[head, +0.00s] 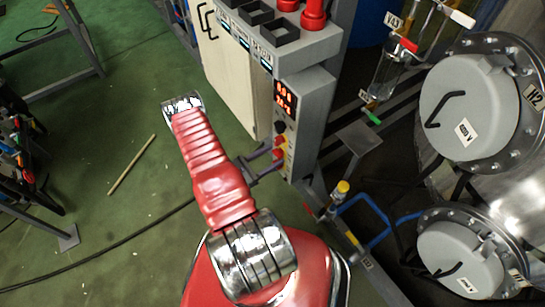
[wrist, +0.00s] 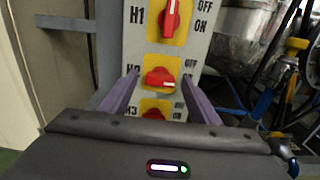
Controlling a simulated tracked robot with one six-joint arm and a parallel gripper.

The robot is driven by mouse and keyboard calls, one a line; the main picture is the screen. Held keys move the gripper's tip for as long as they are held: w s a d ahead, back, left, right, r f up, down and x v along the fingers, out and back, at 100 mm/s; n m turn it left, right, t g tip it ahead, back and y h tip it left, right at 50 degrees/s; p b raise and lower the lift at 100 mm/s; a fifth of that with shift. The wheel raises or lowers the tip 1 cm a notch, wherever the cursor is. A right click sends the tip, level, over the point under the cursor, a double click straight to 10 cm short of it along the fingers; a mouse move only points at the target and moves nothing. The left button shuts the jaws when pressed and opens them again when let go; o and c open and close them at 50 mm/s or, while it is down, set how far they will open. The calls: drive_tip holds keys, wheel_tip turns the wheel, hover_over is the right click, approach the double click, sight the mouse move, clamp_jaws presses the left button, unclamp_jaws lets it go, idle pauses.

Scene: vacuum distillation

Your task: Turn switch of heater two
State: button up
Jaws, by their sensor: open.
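The heater two switch, a red knob (wrist: 159,78) on a yellow plate, is in the middle of the wrist view, beside a partly covered "H2" label. Its knob lies about level, with its white mark at the right end, towards the ON label. My gripper (wrist: 160,75) is open, its two purple fingers at the left and right of this switch. I cannot tell whether they touch it. In the head view my gripper (head: 264,161) reaches the yellow switch plates on the grey control box (head: 308,110); the switches there are small and partly covered.
The H1 switch (wrist: 170,18) is above, its knob near upright. The H3 switch (wrist: 154,114) is below, partly hidden by my gripper. A lit red display (head: 285,97) is higher on the box. Metal vessels (head: 470,110) and pipes stand at the right.

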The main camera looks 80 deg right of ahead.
drive_tip(key=shift+s+d, duration=0.3)
drive_tip(key=shift+d, duration=0.1)
drive_tip(key=shift+c, duration=0.4)
drive_tip(key=c, duration=0.9)
drive_tip(key=shift+a, duration=0.2)
drive_tip(key=shift+c, duration=0.4)
drive_tip(key=shift+d, duration=0.15)
